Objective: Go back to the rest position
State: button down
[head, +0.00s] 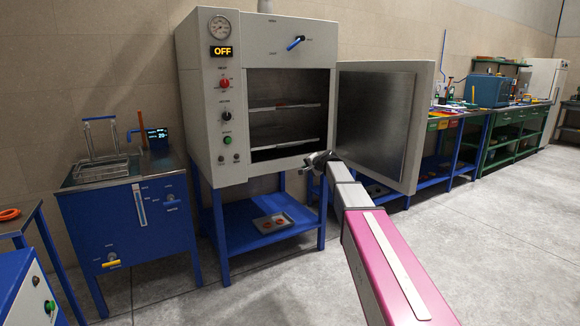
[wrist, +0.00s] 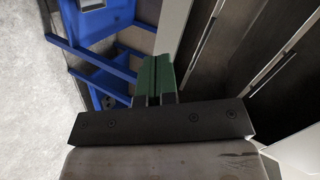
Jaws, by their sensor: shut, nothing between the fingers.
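My gripper (head: 318,160) is at the end of my outstretched arm, in front of the oven (head: 252,60) near its open door (head: 385,125). In the wrist view my gripper's green fingers (wrist: 154,80) are together with nothing between them. The oven's display reads OFF, and two racks show inside the chamber. The gripper's tip is small and dark in the head view.
The open door stands close to the right of my arm. A blue stand (head: 235,240) under the oven bears a small tray (head: 272,223). A blue bath unit (head: 130,215) is at left. Workbenches (head: 500,130) line the back right. The floor at right is clear.

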jog(key=s+d+f+n+g+h, duration=0.2)
jog(key=s+f+g, duration=0.1)
jog(key=s+f, duration=0.7)
jog(key=s+d+f+n+g+h, duration=0.1)
jog(key=s+d+f+n+g, duration=0.1)
jog(key=s+f, duration=0.85)
jog(key=s+d+f+n+g+h, duration=0.1)
jog(key=s+d+f, duration=0.1)
jog(key=s, duration=0.7)
jog(key=s+d+f+n+g+h, duration=0.1)
jog(key=s+d+f+g+h, duration=0.1)
jog(key=s, duration=0.7)
jog(key=s+d+f+g+h, duration=0.1)
jog(key=s+d+f+g, duration=0.1)
jog(key=s, duration=0.7)
jog(key=shift+s+d+f+n+h, duration=0.15)
jog(key=shift+d+f+n+h, duration=0.25)
jog(key=shift+d+f, duration=0.2)
